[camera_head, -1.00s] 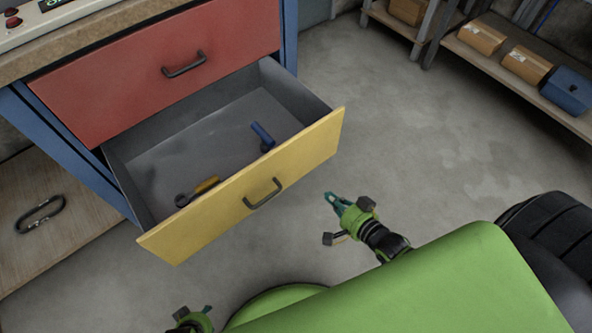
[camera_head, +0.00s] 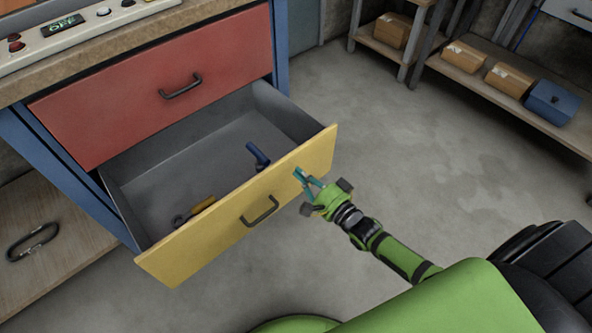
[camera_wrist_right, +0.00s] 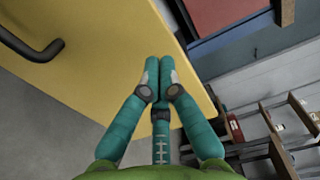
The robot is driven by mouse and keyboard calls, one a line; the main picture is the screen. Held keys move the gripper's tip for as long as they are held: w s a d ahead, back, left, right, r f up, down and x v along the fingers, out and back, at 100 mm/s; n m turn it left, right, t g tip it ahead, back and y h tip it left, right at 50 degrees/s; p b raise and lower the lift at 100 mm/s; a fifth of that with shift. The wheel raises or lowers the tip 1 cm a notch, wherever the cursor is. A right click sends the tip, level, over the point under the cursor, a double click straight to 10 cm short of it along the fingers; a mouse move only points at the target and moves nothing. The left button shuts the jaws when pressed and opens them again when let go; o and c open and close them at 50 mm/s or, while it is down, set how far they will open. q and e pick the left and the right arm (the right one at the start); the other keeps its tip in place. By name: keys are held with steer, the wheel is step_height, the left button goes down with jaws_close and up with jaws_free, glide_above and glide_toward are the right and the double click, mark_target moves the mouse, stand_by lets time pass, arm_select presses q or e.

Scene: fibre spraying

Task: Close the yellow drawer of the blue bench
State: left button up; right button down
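The yellow drawer (camera_head: 205,241) of the blue bench (camera_head: 62,168) is pulled well out, with its grey inside showing. A dark handle (camera_head: 260,211) is on its front. My right gripper (camera_head: 304,178) is in front of the yellow face, to the right of the handle, near its right end. In the right wrist view the yellow front (camera_wrist_right: 95,75) fills the upper left, and the teal fingers (camera_wrist_right: 159,66) are together with nothing between them. I cannot tell whether the fingertips touch the drawer front. My left gripper is out of view.
A blue tool (camera_head: 258,155) and a yellow-handled tool (camera_head: 195,210) lie inside the drawer. The red drawer (camera_head: 120,105) above is shut. Shelves with boxes (camera_head: 465,56) stand at the back right. The floor right of the drawer is clear.

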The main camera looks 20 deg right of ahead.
steer(key=shift+x, duration=1.35)
steer(key=shift+w, duration=0.1)
